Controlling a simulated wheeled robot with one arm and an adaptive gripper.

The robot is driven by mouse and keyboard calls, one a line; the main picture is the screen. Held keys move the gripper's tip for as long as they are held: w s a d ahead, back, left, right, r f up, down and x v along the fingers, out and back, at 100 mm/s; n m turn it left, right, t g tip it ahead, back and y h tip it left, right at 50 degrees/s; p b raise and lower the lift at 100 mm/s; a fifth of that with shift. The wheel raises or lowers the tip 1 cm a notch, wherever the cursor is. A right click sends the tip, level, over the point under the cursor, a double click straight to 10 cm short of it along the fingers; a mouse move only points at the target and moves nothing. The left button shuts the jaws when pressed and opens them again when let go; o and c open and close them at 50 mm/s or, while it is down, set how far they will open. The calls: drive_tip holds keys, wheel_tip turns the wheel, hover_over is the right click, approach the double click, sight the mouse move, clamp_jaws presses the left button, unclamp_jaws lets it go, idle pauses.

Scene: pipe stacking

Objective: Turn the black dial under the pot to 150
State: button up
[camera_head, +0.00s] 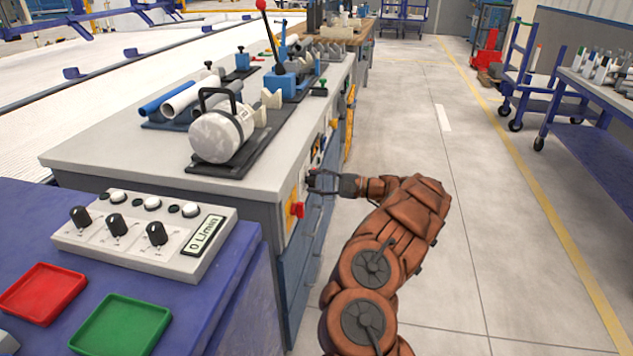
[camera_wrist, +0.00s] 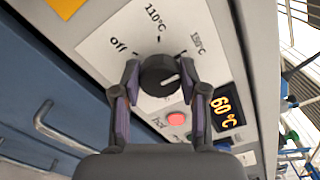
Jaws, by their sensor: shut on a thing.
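The black dial (camera_wrist: 157,74) is between the two fingers of my gripper (camera_wrist: 159,80) in the wrist view, and they are shut on its sides. Its white mark is at the lower right of its face, short of clear alignment with a label. The panel around it reads off, 110°C and 150°C (camera_wrist: 198,43). A display (camera_wrist: 226,108) beside it shows 60 °C. In the head view my gripper (camera_head: 322,182) is at the bench's front panel and the dial cannot be made out. The pot (camera_head: 216,136) with a black handle stands on the bench top above.
A red button (camera_wrist: 177,118) is close beside the dial. Blue drawers with a handle (camera_wrist: 52,128) lie to its left in the wrist view. A red knob (camera_head: 295,208) sticks out nearer on the bench front. The aisle floor (camera_head: 480,190) to the right is clear.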

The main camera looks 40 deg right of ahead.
drive_tip(key=o, duration=1.1)
drive_tip(key=v, duration=1.2)
